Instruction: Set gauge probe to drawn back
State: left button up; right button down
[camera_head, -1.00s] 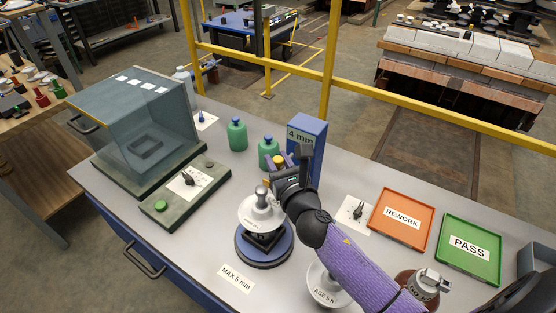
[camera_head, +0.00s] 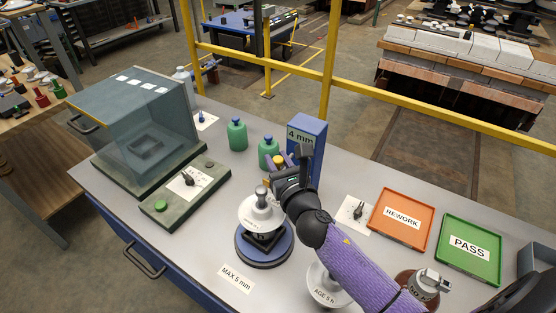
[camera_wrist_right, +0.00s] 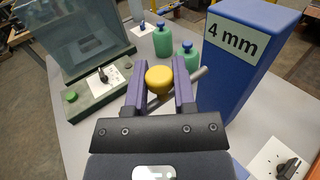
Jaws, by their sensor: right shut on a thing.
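The gauge is a blue upright block (camera_head: 308,132) with a "4 mm" label. It also shows at the right in the right wrist view (camera_wrist_right: 243,65). A yellow knob (camera_wrist_right: 159,79) on a grey rod (camera_wrist_right: 194,78), apparently the gauge probe, sits beside the block. My right gripper (camera_head: 278,161) is shut on the knob, one purple finger on each side of it. An insulator stack with a white disc (camera_head: 255,216) and grey metal cap stands on a round blue base (camera_head: 264,252), just below the gripper. My left gripper is not in view.
A glass-walled box (camera_head: 135,115) and a green-button panel (camera_head: 185,187) stand left. Two green bottles (camera_head: 237,135) are behind. An orange REWORK tray (camera_head: 402,220), a green PASS tray (camera_head: 468,250) and a small dial (camera_head: 354,211) are right. My right arm covers part of the front.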

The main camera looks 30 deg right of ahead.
aim_at(292, 154)
dwell(0.4)
jog(key=w+d, duration=0.1)
jog(key=d, duration=0.2)
jog(key=w+d, duration=0.1)
jog(key=shift+w+d, duration=0.3)
jog(key=shift+d+r, duration=0.1)
jog(key=shift+c, duration=2.1)
grip_release()
jog(key=shift+w+d, duration=0.1)
jog(key=shift+w, duration=0.05)
jog(key=s+a, duration=0.1)
jog(key=s, duration=0.9)
